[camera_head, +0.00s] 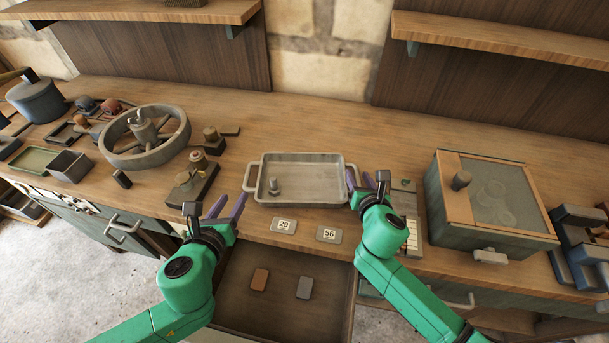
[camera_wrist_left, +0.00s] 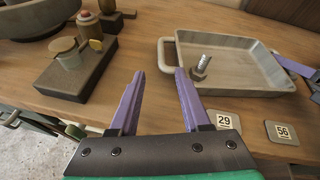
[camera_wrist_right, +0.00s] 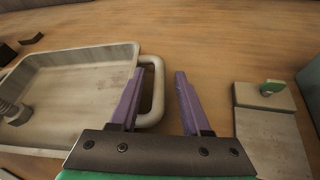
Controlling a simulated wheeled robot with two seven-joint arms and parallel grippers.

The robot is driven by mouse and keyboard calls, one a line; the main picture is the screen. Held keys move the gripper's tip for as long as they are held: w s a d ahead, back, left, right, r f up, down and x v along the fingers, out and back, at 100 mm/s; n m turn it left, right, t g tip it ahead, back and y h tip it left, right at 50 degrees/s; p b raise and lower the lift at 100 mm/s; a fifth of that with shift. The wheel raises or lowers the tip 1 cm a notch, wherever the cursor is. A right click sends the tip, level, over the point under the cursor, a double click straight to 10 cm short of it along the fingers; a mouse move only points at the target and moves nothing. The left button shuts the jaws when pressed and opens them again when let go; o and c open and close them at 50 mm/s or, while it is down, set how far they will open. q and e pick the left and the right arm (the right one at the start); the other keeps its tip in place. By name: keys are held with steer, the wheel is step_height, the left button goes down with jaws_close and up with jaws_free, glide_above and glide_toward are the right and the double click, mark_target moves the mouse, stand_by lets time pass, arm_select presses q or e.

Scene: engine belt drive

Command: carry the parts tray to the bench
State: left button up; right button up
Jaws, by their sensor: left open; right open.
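The grey metal parts tray (camera_head: 308,196) lies flat on the wooden bench, with a bolt (camera_head: 274,186) standing inside it at the left. It has a loop handle at each short end. My left gripper (camera_head: 232,200) is open; in the left wrist view the tray's left handle (camera_wrist_left: 163,54) shows just beyond and between its fingertips. My right gripper (camera_head: 360,181) is open; in the right wrist view the outer bar of the right handle (camera_wrist_right: 158,92) lies between its fingers. Neither gripper is shut on a handle; exact contact cannot be told.
Number plates 29 (camera_head: 284,225) and 56 (camera_head: 328,235) lie before the tray. An open drawer (camera_head: 330,264) below holds two small blocks. A spoked wheel (camera_head: 147,148) and a dark block with fittings (camera_head: 192,184) stand left, a lidded box (camera_head: 490,235) right. Bench behind the tray is clear.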

steer(key=v, duration=1)
steer(key=shift+r, duration=0.1)
